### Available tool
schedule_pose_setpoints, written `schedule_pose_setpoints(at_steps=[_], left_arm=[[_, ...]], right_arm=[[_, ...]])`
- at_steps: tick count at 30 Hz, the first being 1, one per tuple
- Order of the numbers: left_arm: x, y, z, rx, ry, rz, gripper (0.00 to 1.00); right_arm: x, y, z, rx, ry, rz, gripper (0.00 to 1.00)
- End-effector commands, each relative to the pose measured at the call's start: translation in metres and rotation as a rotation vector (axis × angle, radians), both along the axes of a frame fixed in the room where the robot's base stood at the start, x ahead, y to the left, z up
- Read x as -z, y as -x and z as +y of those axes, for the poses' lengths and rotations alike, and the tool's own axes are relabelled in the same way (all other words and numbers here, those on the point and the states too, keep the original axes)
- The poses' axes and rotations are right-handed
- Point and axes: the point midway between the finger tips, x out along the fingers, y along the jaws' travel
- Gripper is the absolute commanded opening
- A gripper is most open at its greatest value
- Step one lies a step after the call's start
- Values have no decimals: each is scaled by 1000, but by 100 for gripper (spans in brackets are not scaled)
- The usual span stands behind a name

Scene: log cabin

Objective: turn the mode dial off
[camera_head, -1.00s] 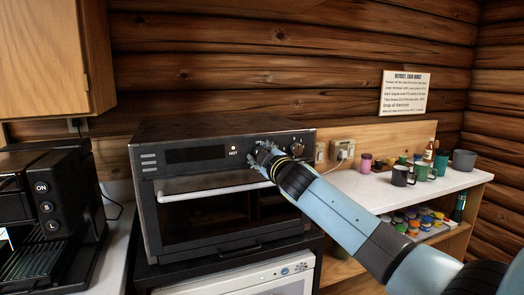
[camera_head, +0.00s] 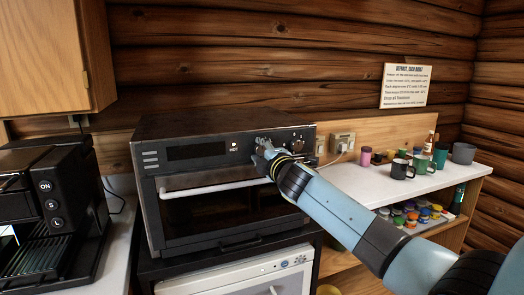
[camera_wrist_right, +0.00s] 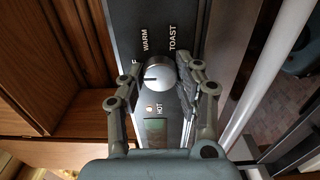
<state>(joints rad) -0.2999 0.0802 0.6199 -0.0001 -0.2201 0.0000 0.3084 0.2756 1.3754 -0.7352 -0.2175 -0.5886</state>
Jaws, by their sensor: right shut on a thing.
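The mode dial (camera_wrist_right: 158,73) is a round silver knob on the dark front panel of the toaster oven (camera_head: 160,213). In the right wrist view, WARM and TOAST are printed around it, with a partly hidden label ending in F on its left. A dark mark on the dial's face points left, close to that label. My right gripper (camera_head: 262,150) is at the oven's control panel, its fingers on either side of the dial and shut on it; in the wrist view the fingers (camera_wrist_right: 158,84) flank the knob. My left gripper is out of view.
A lit HOT indicator (camera_head: 234,145) and a display (camera_head: 195,151) sit left of the dial. The oven door handle (camera_head: 205,188) runs below. A coffee machine (camera_head: 45,215) stands at left. Mugs (camera_head: 402,169) and jars stand on the right counter.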

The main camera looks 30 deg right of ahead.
Motion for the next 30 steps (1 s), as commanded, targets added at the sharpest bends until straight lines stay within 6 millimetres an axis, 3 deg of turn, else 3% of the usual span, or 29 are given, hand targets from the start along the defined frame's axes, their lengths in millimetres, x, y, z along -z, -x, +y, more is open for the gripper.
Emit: schedule_pose_setpoints(at_steps=[13,14,18,30], left_arm=[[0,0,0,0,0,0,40],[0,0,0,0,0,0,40],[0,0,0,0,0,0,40],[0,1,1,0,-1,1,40]], right_arm=[[2,0,1,-1,9,4,1],[2,0,1,-1,9,4,37],[2,0,0,0,8,4,55],[2,6,1,1,9,5,56]])
